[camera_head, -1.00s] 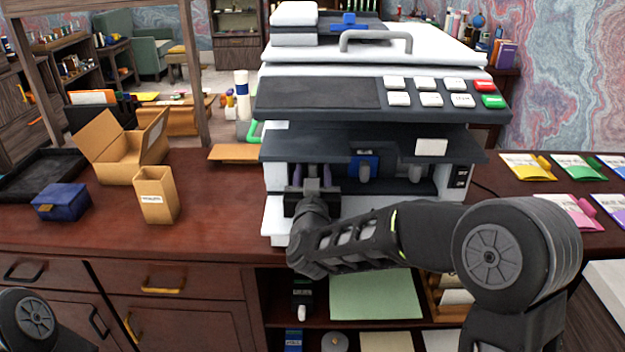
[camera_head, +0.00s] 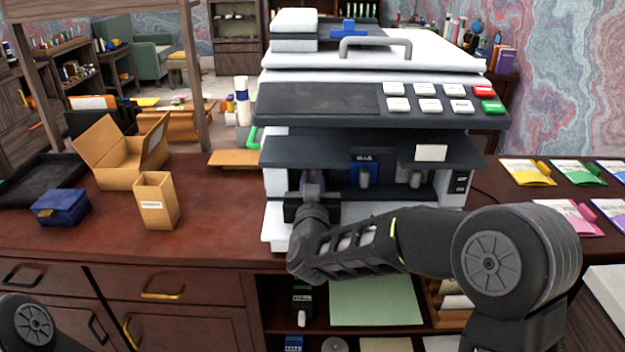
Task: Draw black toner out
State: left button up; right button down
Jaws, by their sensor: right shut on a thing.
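The copier (camera_head: 385,112) stands on the desk with its front bay open. In the bay, a blue-marked toner slot with a grey handle (camera_head: 364,176) is in the middle, and another grey handle (camera_head: 415,178) is to its right under a white label. My right gripper (camera_head: 312,186) reaches into the left slot. Its fingers are closed together on a toner handle there; a bit of purple shows between them. The gripper hides most of this toner, so I cannot tell its colour. My left gripper is not in view; only part of my left arm shows at bottom left.
An open cardboard box (camera_head: 122,155), a small upright carton (camera_head: 156,202), a blue box (camera_head: 61,205) and a black tray (camera_head: 40,180) stand on the left. A black container (camera_head: 302,297) is on the shelf below. Coloured packets (camera_head: 527,172) lie right.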

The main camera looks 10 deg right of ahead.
dwell(0.8)
jog(key=c, duration=1.9)
grip_release()
grip_shut()
jog(key=shift+s, duration=0.15)
